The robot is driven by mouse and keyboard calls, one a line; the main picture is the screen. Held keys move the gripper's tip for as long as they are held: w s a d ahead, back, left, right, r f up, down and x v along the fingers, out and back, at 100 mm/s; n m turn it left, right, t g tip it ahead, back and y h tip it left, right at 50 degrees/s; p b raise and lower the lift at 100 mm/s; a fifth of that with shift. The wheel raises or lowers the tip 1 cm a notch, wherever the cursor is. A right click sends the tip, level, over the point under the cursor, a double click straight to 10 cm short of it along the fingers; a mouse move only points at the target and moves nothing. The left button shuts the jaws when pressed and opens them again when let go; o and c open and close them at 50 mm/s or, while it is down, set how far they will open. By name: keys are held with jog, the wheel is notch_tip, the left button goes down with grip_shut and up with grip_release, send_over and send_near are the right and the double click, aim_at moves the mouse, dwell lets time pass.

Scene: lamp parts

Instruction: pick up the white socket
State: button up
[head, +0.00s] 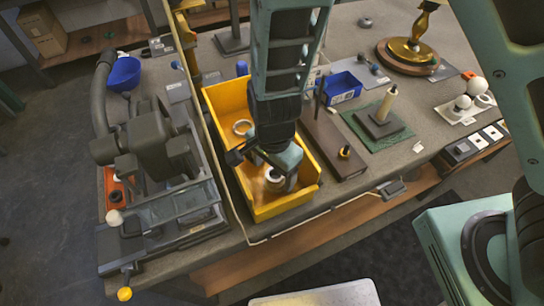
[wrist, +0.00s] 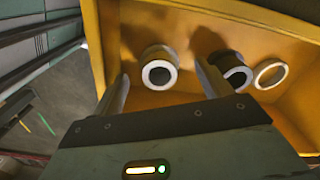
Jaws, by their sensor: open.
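The yellow bin (head: 287,207) stands on the workbench, and its walls also show in the wrist view (wrist: 95,45). In the wrist view, a white-rimmed socket (wrist: 159,72) with a dark round opening lies inside it. A second, darker socket (wrist: 236,73) with a pale rim is partly hidden by my right finger, and a loose pale ring (wrist: 270,75) lies beside it. My gripper (wrist: 163,75) is open, and the first socket shows between its fingers; contact is not visible. In the head view my gripper (head: 283,168) reaches down into the bin near a white-rimmed part (head: 275,177).
A grey vise-like machine (head: 155,140) stands left of the bin. A brown board (head: 330,145) and a green mat (head: 372,142) lie to the right, with a blue bin (head: 341,88) behind. The bin walls closely surround my gripper.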

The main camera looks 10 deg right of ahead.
notch_tip(320, 180, down, 5)
jog(key=shift+d+r, duration=0.1)
jog(key=shift+d, duration=0.05)
jog(key=c, duration=1.1)
jog(key=shift+o, duration=0.2)
